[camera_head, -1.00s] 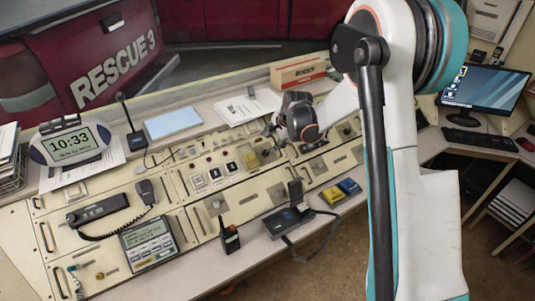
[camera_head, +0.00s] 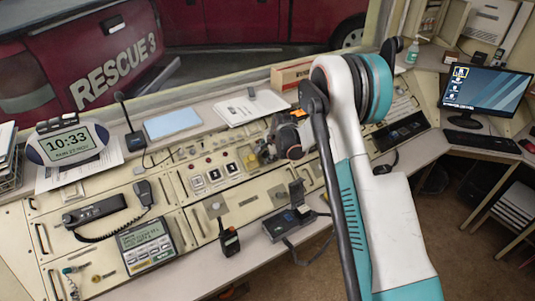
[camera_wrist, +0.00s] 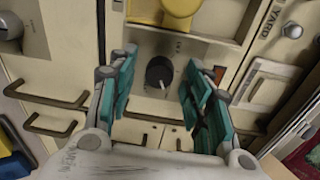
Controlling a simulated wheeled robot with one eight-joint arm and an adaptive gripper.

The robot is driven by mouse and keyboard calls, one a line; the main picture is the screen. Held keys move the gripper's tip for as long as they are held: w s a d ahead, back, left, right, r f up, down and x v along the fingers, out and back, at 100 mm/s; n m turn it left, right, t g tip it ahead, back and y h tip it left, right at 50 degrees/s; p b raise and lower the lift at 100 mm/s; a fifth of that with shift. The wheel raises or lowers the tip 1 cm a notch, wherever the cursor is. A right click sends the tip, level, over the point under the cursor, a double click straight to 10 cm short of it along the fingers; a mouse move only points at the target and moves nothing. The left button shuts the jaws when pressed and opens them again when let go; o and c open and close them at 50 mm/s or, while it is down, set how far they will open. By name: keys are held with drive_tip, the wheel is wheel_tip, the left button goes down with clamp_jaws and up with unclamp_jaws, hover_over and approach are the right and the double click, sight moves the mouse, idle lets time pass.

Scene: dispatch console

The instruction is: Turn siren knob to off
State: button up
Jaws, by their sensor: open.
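A black round knob (camera_wrist: 159,72) on a pale plate shows in the wrist view, between my fingers and beyond their tips. It is likely the siren knob, but its lettering is too small to read. A small light mark shows at its lower edge. My gripper (camera_wrist: 158,62) is open and empty, with one teal finger on each side of the knob; I cannot tell whether either touches it. In the head view my gripper (camera_head: 284,142) is over the right part of the console (camera_head: 240,195), and my arm hides the panel behind it.
A yellow knob (camera_wrist: 179,8) is close above the black knob in the wrist view. Drawer-style handles (camera_wrist: 50,126) stick out nearby. In the head view, a handheld radio (camera_head: 229,240) and a dark device (camera_head: 285,222) lie along the console's front.

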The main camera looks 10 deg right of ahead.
drive_tip(key=shift+c, duration=0.6)
drive_tip(key=c, duration=1)
